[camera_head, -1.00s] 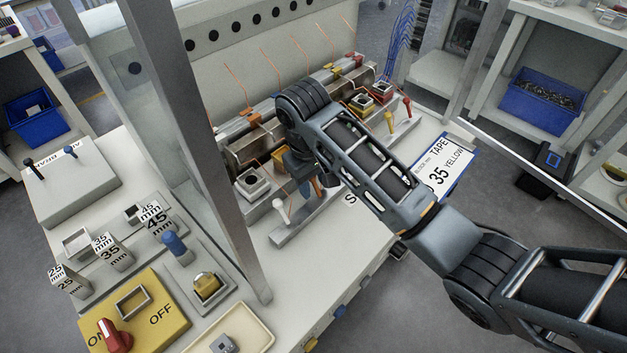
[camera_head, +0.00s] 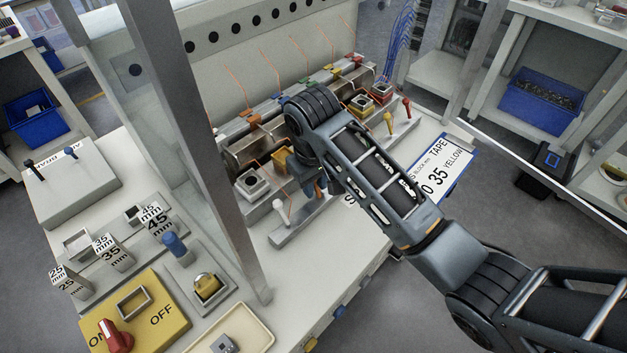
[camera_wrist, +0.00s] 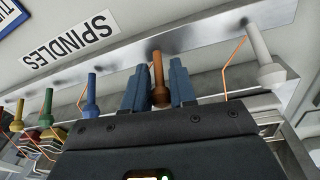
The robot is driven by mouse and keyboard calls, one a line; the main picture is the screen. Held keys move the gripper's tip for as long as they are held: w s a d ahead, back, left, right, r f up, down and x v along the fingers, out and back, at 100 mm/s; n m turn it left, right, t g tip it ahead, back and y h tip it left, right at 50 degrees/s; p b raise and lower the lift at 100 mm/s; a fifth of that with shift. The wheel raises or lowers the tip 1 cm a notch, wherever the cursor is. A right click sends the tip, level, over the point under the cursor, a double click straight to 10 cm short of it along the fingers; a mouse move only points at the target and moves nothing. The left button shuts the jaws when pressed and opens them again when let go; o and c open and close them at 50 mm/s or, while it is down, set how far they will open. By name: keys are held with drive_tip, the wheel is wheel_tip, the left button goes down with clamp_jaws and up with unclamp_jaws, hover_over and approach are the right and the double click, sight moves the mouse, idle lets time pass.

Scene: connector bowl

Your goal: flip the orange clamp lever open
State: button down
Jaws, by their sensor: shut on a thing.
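An orange clamp (camera_head: 253,119) sits on the long metal rail at the back, with a copper wire rising beside it; whether its lever is up or down is too small to tell. My gripper (camera_head: 318,190) is low in front of the fixtures, well apart from that clamp and partly hidden by my arm. In the wrist view, my gripper (camera_wrist: 158,88) has its two blue-grey fingers on either side of an upright orange-brown spindle (camera_wrist: 158,72) and is shut on it. The spindle stands at the grey strip (camera_wrist: 205,50), and its lower contact is unclear.
A white spindle (camera_head: 279,207) stands left of my gripper; yellow (camera_head: 388,122) and red (camera_head: 407,104) spindles stand to the right. Block fixtures (camera_head: 252,183) line the bench behind. A metal post (camera_head: 215,150) rises at the left. The printed sheet (camera_head: 445,170) lies flat on the right.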

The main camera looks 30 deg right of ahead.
sight(320, 192)
drive_tip(key=shift+s+d+t+y, duration=0.1)
drive_tip(key=shift+s+t+y, duration=0.35)
drive_tip(key=shift+t, duration=0.55)
drive_tip(key=t, duration=0.1)
drive_tip(key=s+t+b, duration=0.1)
drive_tip(key=shift+d+t+y, duration=0.15)
drive_tip(key=shift+t+y, duration=0.2)
drive_tip(key=shift+t, duration=0.05)
drive_tip(key=t+b, duration=0.2)
drive_tip(key=b, duration=0.1)
drive_tip(key=s+t+y+b, duration=0.1)
drive_tip(key=shift+s+d+f+t, duration=0.1)
drive_tip(key=shift+d+f+t, duration=0.2)
drive_tip(key=t+b, duration=0.2)
drive_tip(key=b, duration=0.1)
drive_tip(key=shift+s+d+m, duration=0.1)
drive_tip(key=shift+s+m, duration=0.2)
drive_tip(key=shift+y, duration=0.3)
drive_tip(key=c, duration=1.1)
unclamp_jaws()
drive_tip(key=shift+r, duration=0.15)
drive_tip(key=v, duration=0.7)
drive_tip(key=shift+s+r, duration=0.15)
drive_tip(key=shift+s, duration=0.2)
